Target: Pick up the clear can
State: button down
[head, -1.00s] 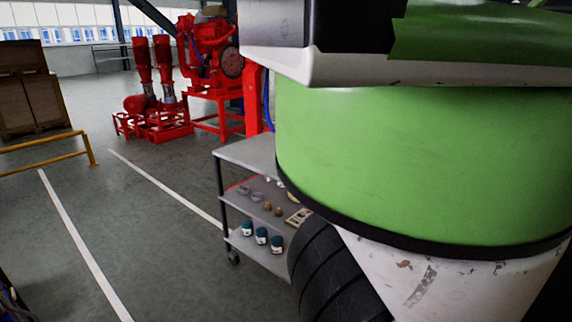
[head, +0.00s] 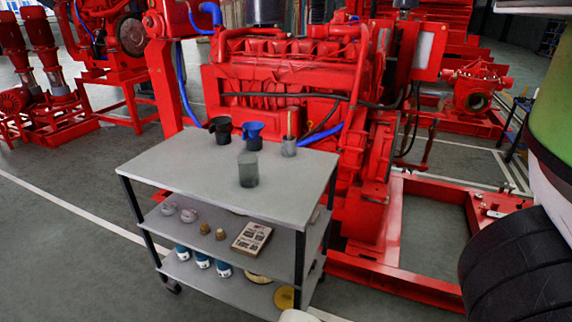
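A clear can (head: 248,169), greyish and see-through, stands upright on the top shelf of a grey cart (head: 190,165), near the middle of its front half. Nothing touches it. Its upper part overlaps the containers behind it only slightly in the view. My gripper is not in view.
On the cart top behind the can stand a black jug (head: 221,130), a blue jug (head: 253,136) and a grey cup (head: 289,147) holding a stick. Lower shelves hold small parts and blue-and-white cans (head: 202,260). A red diesel engine (head: 290,85) stands close behind. Floor to the left is open.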

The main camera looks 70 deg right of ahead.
aim_at(248, 167)
jog(key=z, duration=1.15)
jog(key=j+u, duration=0.1)
jog(key=i+j, duration=0.05)
jog(key=j, duration=0.05)
